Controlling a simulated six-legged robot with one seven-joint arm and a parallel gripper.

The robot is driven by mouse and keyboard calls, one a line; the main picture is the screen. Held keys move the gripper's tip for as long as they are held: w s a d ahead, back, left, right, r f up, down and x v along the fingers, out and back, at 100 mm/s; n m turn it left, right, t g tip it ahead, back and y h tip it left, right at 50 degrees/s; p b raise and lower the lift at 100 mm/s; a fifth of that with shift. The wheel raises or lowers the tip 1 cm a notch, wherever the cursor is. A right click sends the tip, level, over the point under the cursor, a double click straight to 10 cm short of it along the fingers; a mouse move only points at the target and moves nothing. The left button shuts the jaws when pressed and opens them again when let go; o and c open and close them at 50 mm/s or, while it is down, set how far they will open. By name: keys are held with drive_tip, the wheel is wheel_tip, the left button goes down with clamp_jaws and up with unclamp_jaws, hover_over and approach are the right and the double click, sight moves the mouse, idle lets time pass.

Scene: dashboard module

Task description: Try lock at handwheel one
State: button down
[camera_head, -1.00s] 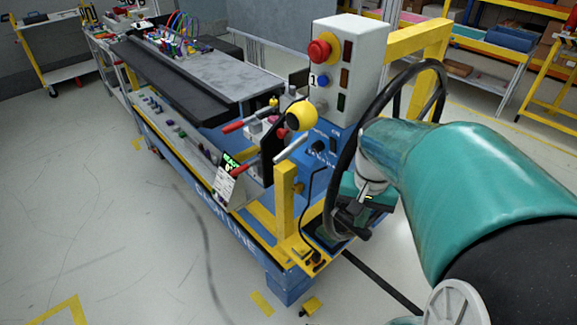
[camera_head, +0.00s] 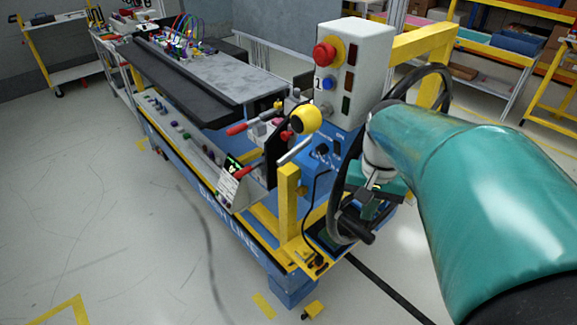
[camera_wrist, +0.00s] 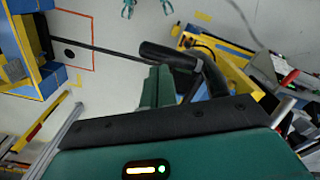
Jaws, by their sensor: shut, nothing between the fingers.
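The black handwheel (camera_head: 339,205) stands at the right end of the blue and yellow bench in the head view, partly hidden behind my teal arm. Its black grip (camera_head: 357,232) sticks out at the lower part of the rim. In the wrist view the grip (camera_wrist: 168,54) and a curved piece of rim lie just beyond my gripper (camera_wrist: 160,85). My gripper (camera_head: 370,208) is shut and empty, close to the lower rim and grip. I cannot tell whether it touches them. A plate with "1" (camera_head: 317,84) is on the grey control box.
The grey control box (camera_head: 370,55) with a red button stands behind the wheel. A yellow post (camera_head: 287,200) and a yellow-knobbed lever (camera_head: 306,119) are to its left. A yellow frame rises behind it. The floor at left is open.

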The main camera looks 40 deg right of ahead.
wheel_tip(320, 180, up, 4)
idle(0.5)
idle(0.4)
drive_tip(key=w+a+n+t, duration=0.2)
drive_tip(key=a+n, duration=0.3)
drive_tip(key=a, duration=0.7)
drive_tip(key=w+a+n+t, duration=0.3)
drive_tip(key=w+a+n, duration=0.2)
drive_tip(key=a, duration=0.8)
drive_tip(key=shift+r+n+t, duration=0.3)
drive_tip(key=shift+n, duration=0.2)
drive_tip(key=shift+d, duration=0.15)
